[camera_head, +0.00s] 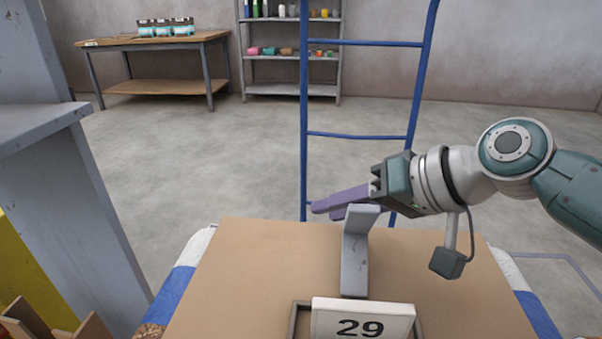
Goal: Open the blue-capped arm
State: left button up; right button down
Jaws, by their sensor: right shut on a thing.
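My right gripper (340,201), with purple fingers, reaches in from the right. It is shut at the bent top of a grey upright metal arm (354,262). The fingers stick out to the left past this arm, and the exact contact is partly hidden. The grey arm stands upright on a brown board (258,265). I see no blue cap on it; its top is partly covered by the gripper. My left gripper is out of view.
A sign reading 29 (362,320) stands at the board's front. A blue ladder-like frame (304,105) rises behind my gripper. A grey post (105,215) stands at left. A workbench (150,42) and shelf unit (290,56) stand far back, with clear floor before them.

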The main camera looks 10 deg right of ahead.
jog(key=c, duration=0.6)
grip_release()
jog(key=p+v, duration=0.3)
jog(key=v, duration=0.7)
jog(key=shift+p, duration=0.3)
